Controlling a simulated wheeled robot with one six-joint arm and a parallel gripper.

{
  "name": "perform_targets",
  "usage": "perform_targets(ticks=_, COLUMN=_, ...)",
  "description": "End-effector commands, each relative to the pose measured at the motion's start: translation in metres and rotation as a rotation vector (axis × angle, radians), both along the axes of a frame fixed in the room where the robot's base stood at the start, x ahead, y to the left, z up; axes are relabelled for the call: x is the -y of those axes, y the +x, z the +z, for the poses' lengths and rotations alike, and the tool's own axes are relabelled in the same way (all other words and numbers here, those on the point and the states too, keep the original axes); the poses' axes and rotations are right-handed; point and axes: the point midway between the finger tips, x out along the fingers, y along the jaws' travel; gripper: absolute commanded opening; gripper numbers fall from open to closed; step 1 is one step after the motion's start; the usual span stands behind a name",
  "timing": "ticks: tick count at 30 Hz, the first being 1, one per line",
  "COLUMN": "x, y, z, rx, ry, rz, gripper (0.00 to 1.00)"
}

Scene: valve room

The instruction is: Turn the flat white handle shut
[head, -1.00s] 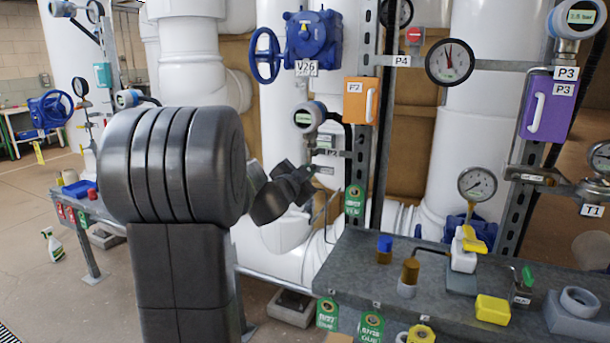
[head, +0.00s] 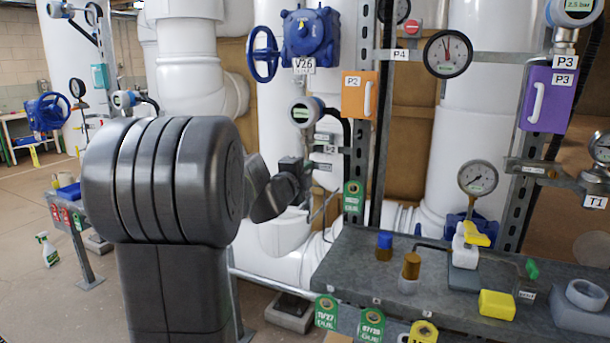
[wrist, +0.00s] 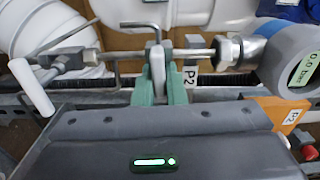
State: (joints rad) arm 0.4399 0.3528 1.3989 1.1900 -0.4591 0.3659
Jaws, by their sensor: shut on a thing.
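A flat pale handle (wrist: 157,68) sits on a thin metal line in the wrist view. My gripper (wrist: 159,82) has its two green fingers closed on either side of it, and the handle stands between them, pointing toward me. The line runs from a fitting on the left to a round gauge (wrist: 292,60) on the right, which reads 0.0 bar. In the head view my dark wrist (head: 280,190) is beside the P2 pipework, and the fingertips and handle are too hidden to make out.
A second white handle (wrist: 32,88), bar-shaped, sticks out at the left in the wrist view. An orange box (head: 360,95) is right of the gauge. A grey bench (head: 440,280) with several small fittings stands at the lower right.

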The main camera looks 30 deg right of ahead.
Motion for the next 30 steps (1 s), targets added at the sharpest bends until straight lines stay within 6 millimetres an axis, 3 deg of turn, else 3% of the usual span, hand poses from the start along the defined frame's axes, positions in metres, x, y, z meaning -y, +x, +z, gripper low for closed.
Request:
perform_targets(ticks=21, x=-0.0001, y=-0.0002, z=-0.0027, rx=0.052, ry=0.048, rz=-0.001, gripper=0.00)
perform_targets(ticks=22, x=-0.0001, y=-0.0002, z=-0.0028, rx=0.052, ry=0.048, rz=-0.001, gripper=0.17)
perform_targets(ticks=24, x=0.0000, y=-0.0003, z=-0.0026, rx=0.051, ry=0.048, rz=-0.001, gripper=0.31)
perform_targets(ticks=30, x=0.0000, y=-0.0001, z=-0.0018, rx=0.052, ry=0.047, rz=0.000, gripper=0.33)
